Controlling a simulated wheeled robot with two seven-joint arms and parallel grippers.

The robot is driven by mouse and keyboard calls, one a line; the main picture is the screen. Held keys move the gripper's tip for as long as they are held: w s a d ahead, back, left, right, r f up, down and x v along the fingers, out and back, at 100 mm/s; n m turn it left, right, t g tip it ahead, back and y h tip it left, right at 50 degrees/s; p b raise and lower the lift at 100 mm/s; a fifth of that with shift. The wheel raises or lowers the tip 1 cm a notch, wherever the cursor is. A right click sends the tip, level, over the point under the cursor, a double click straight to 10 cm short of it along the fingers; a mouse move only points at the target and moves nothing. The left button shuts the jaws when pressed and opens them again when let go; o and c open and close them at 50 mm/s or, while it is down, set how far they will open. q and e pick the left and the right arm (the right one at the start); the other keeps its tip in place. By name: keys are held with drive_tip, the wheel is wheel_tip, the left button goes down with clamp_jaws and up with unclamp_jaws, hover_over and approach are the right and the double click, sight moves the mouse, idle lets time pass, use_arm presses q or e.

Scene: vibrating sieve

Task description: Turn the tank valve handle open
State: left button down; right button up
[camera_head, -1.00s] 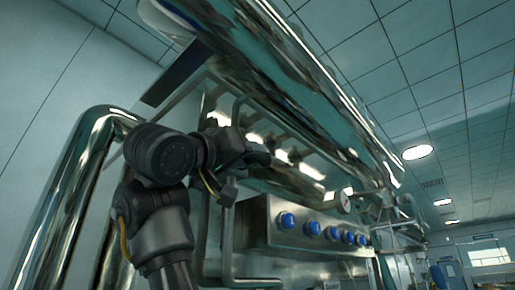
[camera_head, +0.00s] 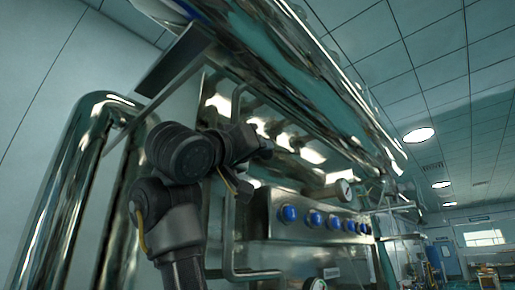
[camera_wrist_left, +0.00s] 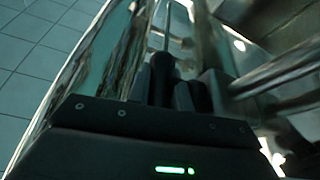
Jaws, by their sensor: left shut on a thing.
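My left gripper (camera_head: 262,150) reaches up beside the metal tank (camera_head: 310,85) in the head view, its fingers small and dark there. In the left wrist view, my left gripper (camera_wrist_left: 170,92) is shut on a dark, rounded valve handle (camera_wrist_left: 162,66) with a thin rod running up from it. The fingers hide part of the handle. I cannot make out the handle in the head view, and its angle is unclear. My right gripper is in neither view.
A thick shiny pipe (camera_head: 62,190) stands at the left. Metal bars run close to my left arm.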

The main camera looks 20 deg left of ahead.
use_arm(q)
drive_tip(key=shift+f+b, duration=0.1)
drive_tip(key=shift+b, duration=0.35)
drive_tip(key=g+b, duration=0.1)
drive_tip(key=b, duration=0.1)
drive_tip(key=shift+f+g+y+b, duration=0.1)
drive_tip(key=shift+g+y+b, duration=0.2)
drive_tip(key=shift+g+b, duration=0.1)
drive_tip(key=shift+g, duration=0.3)
drive_tip(key=shift+r+g+y, duration=0.25)
drive_tip(key=shift+g+y, duration=0.15)
drive_tip(key=shift+g, duration=0.6)
drive_tip(key=shift+m+g+y+p, duration=0.3)
drive_tip(key=shift+g+p, duration=0.3)
drive_tip(key=shift+g, duration=0.3)
drive_tip(key=shift+f, duration=0.1)
drive_tip(key=c, duration=1.3)
unclamp_jaws()
drive_tip(key=shift+s, duration=0.1)
